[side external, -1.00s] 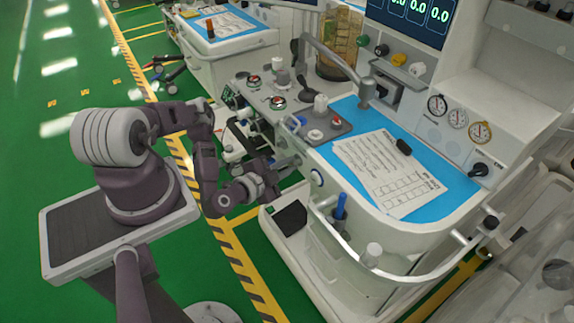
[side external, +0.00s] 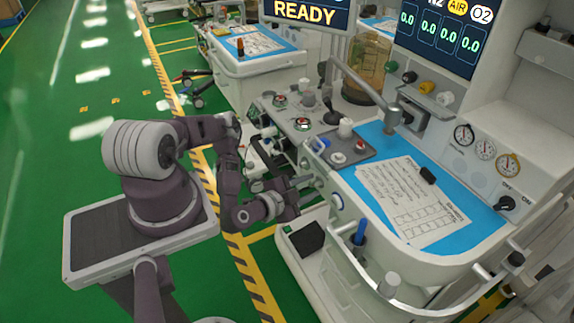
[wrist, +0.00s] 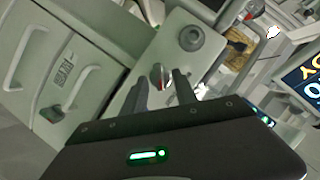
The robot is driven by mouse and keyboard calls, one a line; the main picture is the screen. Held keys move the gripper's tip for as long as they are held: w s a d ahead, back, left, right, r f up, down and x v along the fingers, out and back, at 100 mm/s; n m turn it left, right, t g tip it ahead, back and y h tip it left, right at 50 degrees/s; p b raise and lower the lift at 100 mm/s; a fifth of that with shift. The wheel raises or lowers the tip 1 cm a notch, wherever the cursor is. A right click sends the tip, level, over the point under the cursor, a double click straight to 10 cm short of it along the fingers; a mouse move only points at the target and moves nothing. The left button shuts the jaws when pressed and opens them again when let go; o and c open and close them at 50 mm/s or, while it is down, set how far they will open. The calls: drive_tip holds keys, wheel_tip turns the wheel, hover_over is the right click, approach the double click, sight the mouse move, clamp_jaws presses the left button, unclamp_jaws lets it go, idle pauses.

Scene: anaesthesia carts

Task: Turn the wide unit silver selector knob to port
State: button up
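In the wrist view, a small silver knob (wrist: 158,74) with a red mark sits on a pale panel. It shows between the tips of the two dark fingers of my gripper (wrist: 162,80). The fingers are apart, and a gap shows on each side of the knob; I cannot tell how far it is in depth. In the side external view, my gripper (side external: 311,187) is at the left side of the wide pale unit (side external: 385,245), below its worktop. I cannot make out the silver knob there.
A larger round grey knob (wrist: 191,38) is just beyond the silver one. Pale drawers with handles (wrist: 76,92) stand at left in the wrist view. The unit's top carries a blue mat (side external: 465,205) with papers, and a front rail (side external: 440,311). Green floor lies open at left.

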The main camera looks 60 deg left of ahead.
drive_tip(key=shift+a+r+n+h, duration=0.15)
drive_tip(key=shift+n+h, duration=0.65)
drive_tip(key=shift+n, duration=0.3)
drive_tip(key=n+h, duration=0.1)
drive_tip(key=a+n+h, duration=0.1)
drive_tip(key=n, duration=0.1)
drive_tip(key=shift+n+g, duration=0.3)
drive_tip(key=shift+n+h, duration=1)
drive_tip(key=shift+n, duration=0.2)
drive_tip(key=n+h, duration=0.2)
drive_tip(key=n, duration=0.1)
drive_tip(key=shift+a+f, duration=0.2)
drive_tip(key=v, duration=0.6)
drive_tip(key=a+f+n+g+y, duration=0.2)
drive_tip(key=a+n+y, duration=0.15)
drive_tip(key=a, duration=0.45)
drive_tip(key=s+a+f+n+g+y, duration=0.15)
drive_tip(key=a+n, duration=0.25)
drive_tip(key=a, duration=0.4)
drive_tip(key=a+f+n+g+y, duration=0.2)
drive_tip(key=a+f+n+y, duration=0.15)
drive_tip(key=a, duration=0.45)
drive_tip(key=a+r+n+g+y, duration=0.1)
drive_tip(key=a+r+n+y, duration=0.1)
drive_tip(key=a+r+n, duration=0.2)
drive_tip(key=a+r, duration=0.1)
drive_tip(key=a, duration=0.2)
drive_tip(key=shift+w+a+g, duration=0.25)
drive_tip(key=shift+a+g, duration=0.1)
drive_tip(key=shift+y, duration=0.25)
